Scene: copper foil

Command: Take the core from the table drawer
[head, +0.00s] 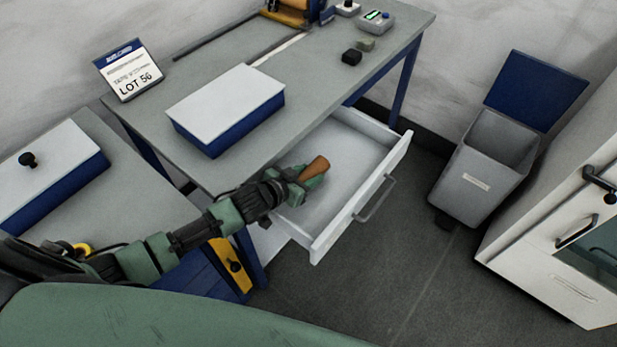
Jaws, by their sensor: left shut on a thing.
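The table drawer (345,160) is white and pulled open under the grey table (225,88). The core (315,167) is a brown cylinder lying tilted in the grip. My left gripper (309,176) is shut on it, inside the outline of the open drawer; I cannot tell how high above the drawer floor it is. Part of the core is hidden by the green fingers. The rest of the drawer looks empty. My right gripper is not in view.
A blue box with a white lid (227,95) and a LOT 56 sign (129,72) stand on the table. A grey bin (487,165) with its blue lid open stands at the right, near a white cabinet (560,245). Open floor (400,265) lies before the drawer.

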